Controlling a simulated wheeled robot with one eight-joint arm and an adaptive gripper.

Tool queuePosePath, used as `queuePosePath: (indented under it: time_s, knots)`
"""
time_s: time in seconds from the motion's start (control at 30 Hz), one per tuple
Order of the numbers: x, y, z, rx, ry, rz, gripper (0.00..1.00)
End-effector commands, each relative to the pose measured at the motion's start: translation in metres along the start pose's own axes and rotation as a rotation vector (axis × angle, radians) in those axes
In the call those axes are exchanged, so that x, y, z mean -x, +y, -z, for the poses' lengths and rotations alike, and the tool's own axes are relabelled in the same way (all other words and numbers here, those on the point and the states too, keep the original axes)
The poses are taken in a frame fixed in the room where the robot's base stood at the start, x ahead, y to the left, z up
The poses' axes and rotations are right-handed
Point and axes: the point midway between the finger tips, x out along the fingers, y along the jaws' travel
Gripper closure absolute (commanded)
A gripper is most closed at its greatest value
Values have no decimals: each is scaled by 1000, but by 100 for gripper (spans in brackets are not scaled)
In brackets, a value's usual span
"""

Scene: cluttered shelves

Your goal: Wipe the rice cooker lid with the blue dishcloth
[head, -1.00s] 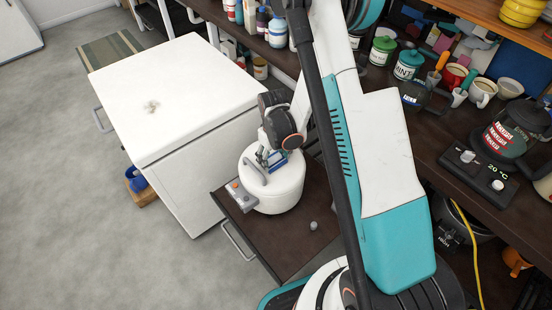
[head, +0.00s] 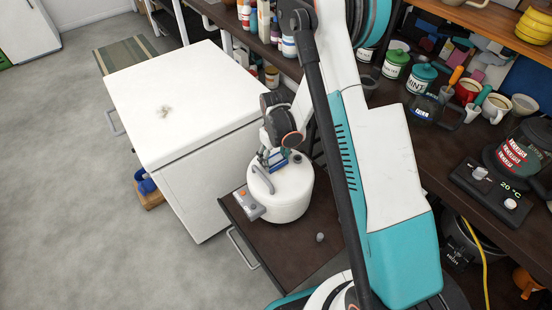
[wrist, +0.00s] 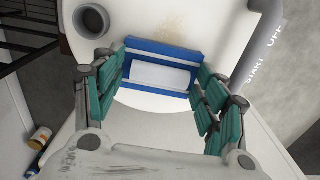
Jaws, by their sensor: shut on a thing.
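The white rice cooker (head: 292,200) stands on a dark pulled-out shelf, its lid on top and a grey handle across it. In the wrist view the pale lid (wrist: 215,22) fills the upper middle, with a faint brownish stain near its top. The blue dishcloth (wrist: 150,46), folded with a whitish middle, is between the teal finger pads of my gripper (wrist: 165,95). In the head view my gripper (head: 273,160) points down over the cooker's lid, shut on the cloth. The cloth is at or just above the lid; contact cannot be told.
A white chest-like cabinet (head: 190,100) with a smudge on top stands left of the cooker. A small grey ball (head: 320,237) lies on the shelf (head: 275,245). Crowded shelves with jars, mugs and a kettle (head: 520,150) are at the right. The grey floor at left is mostly clear.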

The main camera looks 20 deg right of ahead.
Motion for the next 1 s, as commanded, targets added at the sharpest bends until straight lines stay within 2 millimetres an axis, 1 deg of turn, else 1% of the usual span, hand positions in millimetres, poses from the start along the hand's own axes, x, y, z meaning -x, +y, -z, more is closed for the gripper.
queuePosePath:
  time_s: [0.13,0.23,0.9,1.0]
  knots:
    - [2,0,0,0,0,0,60]
    - [7,0,0,0,0,0,60]
    - [67,0,-1,0,0,0,60]
    - [71,0,0,0,0,0,60]
